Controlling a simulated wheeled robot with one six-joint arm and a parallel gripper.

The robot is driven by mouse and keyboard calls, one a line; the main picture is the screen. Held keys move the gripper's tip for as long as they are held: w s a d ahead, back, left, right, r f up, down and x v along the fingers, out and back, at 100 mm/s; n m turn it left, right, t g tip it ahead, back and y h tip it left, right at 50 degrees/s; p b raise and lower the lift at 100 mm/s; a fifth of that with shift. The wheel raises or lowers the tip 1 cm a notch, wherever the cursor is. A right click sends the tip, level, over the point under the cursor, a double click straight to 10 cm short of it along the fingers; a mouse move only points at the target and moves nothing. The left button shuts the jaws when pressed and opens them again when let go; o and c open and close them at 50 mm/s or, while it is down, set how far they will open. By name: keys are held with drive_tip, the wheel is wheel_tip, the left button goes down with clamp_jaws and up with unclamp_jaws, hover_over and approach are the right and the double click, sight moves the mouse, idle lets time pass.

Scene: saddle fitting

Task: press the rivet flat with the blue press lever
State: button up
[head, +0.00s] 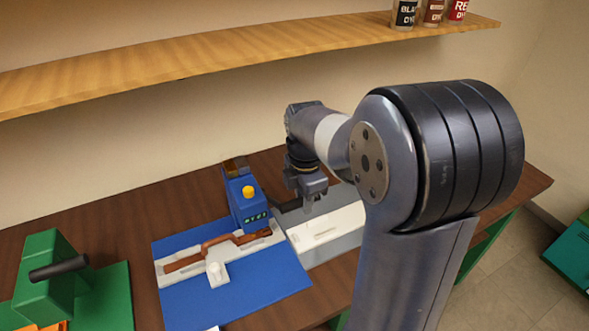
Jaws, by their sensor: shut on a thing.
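A brown leather strap (226,240) lies in a pale fixture (217,272) in front of the press. I cannot make out the rivet.
A pale tray (325,236) sits right of the mat, partly behind my arm. A green device (52,262) with a black handle stands at the left. A wooden shelf (200,65) with dye bottles (432,12) runs above the table.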

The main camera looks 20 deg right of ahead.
drive_tip(key=w+r+p, duration=0.3)
drive_tip(key=shift+w+a, duration=0.1)
drive_tip(key=shift+a, duration=0.15)
drive_tip(key=shift+w+a+r+p, duration=0.15)
drive_tip(key=shift+w+r+p, duration=0.5)
drive_tip(key=shift+p, duration=0.05)
drive_tip(key=shift+o, duration=1.3)
drive_tip(key=shift+w+a+r, duration=0.1)
drive_tip(key=shift+w+r, duration=0.05)
drive_tip(key=shift+w, duration=0.1)
drive_tip(key=o, duration=0.5)
drive_tip(key=shift+w, duration=0.1)
